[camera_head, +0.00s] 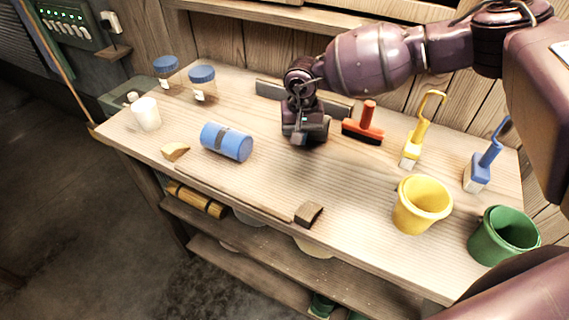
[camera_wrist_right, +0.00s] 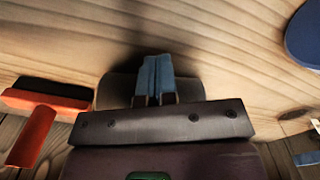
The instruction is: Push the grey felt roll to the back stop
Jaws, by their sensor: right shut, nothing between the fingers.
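No plain grey roll shows clearly. The back stop, a long grey strip (camera_head: 269,89), stands along the rear of the bench, partly hidden by my right arm. My right gripper (camera_head: 304,138) points down over the bench in front of the stop, right of and apart from the blue roll. Its fingers (camera_wrist_right: 155,72) are together and empty in the wrist view. A grey rounded shape behind them is unclear. My left gripper is not in view.
A red brush (camera_head: 364,124) stands close right of my gripper, then yellow (camera_head: 412,145) and blue (camera_head: 481,170) brushes. Yellow (camera_head: 420,207) and green (camera_head: 503,236) buckets are at right. Jars (camera_head: 202,84), a white cup (camera_head: 146,114) and a dark block (camera_head: 308,214) also stand on the bench.

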